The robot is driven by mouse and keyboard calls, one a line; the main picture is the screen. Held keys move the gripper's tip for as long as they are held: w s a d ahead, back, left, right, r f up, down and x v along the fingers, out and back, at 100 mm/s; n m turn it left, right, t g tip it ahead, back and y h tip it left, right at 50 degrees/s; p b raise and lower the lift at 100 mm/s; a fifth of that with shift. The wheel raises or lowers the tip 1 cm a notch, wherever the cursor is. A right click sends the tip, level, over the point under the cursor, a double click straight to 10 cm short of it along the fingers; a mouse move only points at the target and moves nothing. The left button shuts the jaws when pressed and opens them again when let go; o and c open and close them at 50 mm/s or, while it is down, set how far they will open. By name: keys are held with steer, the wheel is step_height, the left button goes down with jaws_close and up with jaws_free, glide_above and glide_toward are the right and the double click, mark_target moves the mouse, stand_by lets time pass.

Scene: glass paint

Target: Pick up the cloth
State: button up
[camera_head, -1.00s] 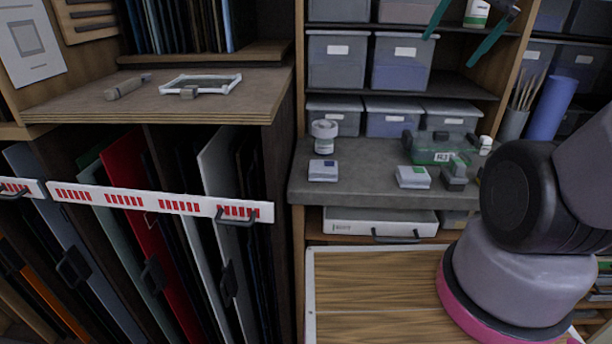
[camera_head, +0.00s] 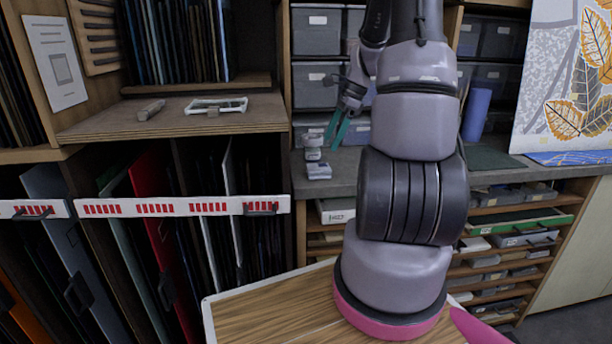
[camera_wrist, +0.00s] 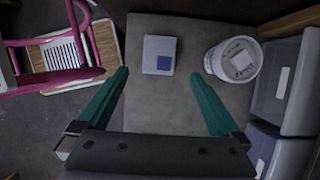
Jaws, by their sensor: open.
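A small white, square, flat-topped piece with a blue patch (camera_head: 319,170) lies on the grey counter near its left end. It may be the folded cloth, but I cannot tell for certain. In the wrist view this white piece (camera_wrist: 158,55) lies ahead of and between my fingertips. My gripper (camera_head: 334,138) has teal fingers pointing down over the counter, above and behind the piece. In the wrist view my gripper (camera_wrist: 160,74) is open, with nothing between its fingers. My arm hides much of the counter's middle.
A white lidded jar (camera_head: 313,146) stands close behind the piece; in the wrist view the jar (camera_wrist: 233,60) is beside the right finger. Grey bins (camera_wrist: 285,80) line the counter's back. A blue roll (camera_head: 476,114) and a green mat (camera_head: 492,158) are farther right.

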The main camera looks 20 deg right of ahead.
mark_target(320, 167)
steer(key=x, duration=0.9)
steer(key=shift+f, duration=0.3)
steer(key=c, duration=1.3)
step_height(320, 167, up, 10)
